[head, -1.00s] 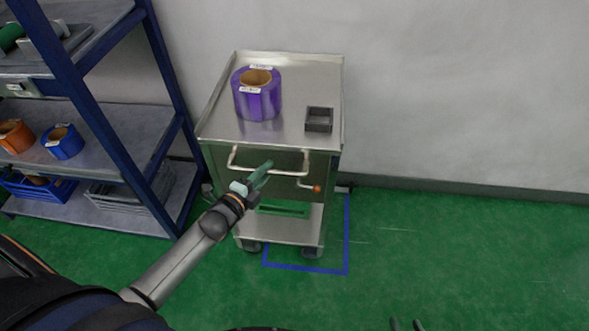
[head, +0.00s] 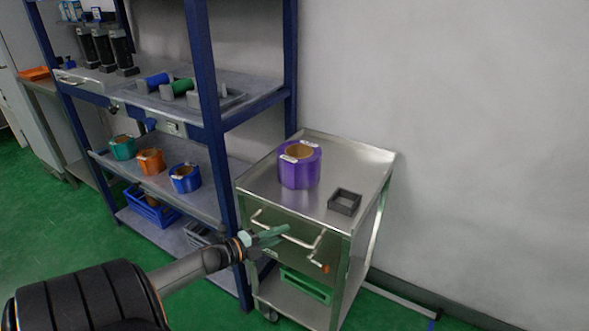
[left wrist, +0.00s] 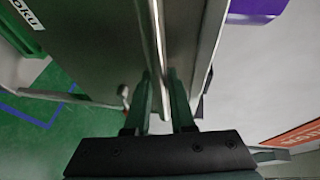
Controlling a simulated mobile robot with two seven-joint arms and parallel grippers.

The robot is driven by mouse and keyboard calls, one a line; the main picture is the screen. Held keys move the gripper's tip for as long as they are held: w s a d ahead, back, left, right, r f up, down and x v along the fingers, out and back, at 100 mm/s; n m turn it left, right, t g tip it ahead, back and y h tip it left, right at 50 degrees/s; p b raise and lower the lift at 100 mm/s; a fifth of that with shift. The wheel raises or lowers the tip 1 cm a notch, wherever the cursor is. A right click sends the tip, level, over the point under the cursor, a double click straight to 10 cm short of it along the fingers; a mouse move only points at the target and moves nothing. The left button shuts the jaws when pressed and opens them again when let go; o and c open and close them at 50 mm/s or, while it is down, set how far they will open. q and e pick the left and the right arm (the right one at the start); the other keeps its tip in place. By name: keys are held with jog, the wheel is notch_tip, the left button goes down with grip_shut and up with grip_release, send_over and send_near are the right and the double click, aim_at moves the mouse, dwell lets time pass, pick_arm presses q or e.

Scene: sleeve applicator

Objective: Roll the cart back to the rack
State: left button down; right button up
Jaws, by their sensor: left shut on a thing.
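The steel cart (head: 364,190) stands upright close beside the blue-framed rack (head: 205,110), at its right end in the head view. I cannot tell whether they touch. My left gripper (head: 276,233) is shut on the cart's front handle (head: 303,243). In the left wrist view the handle bar (left wrist: 160,60) runs between the gripper's two fingers (left wrist: 160,105). A purple roll (head: 299,166) and a small dark square tray (head: 344,202) sit on the cart top. My right gripper is out of view.
The rack's lower shelf holds teal (head: 122,147), orange (head: 150,161) and blue (head: 185,177) rolls. A wall stands behind the cart. Part of a blue floor marking (head: 432,325) shows at lower right. Green floor is open at left.

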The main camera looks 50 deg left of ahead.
pick_arm(q)
jog(key=shift+s+a, duration=0.1)
jog(key=shift+a, duration=0.5)
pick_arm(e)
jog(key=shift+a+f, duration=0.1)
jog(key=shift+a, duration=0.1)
pick_arm(q)
jog(key=shift+a+r, duration=0.1)
jog(key=c, duration=0.8)
grip_release()
jog(key=shift+o, duration=0.2)
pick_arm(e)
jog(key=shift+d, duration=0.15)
pick_arm(q)
jog(key=p+v, duration=0.2)
jog(key=v, duration=1)
jog(key=shift+s, duration=0.3)
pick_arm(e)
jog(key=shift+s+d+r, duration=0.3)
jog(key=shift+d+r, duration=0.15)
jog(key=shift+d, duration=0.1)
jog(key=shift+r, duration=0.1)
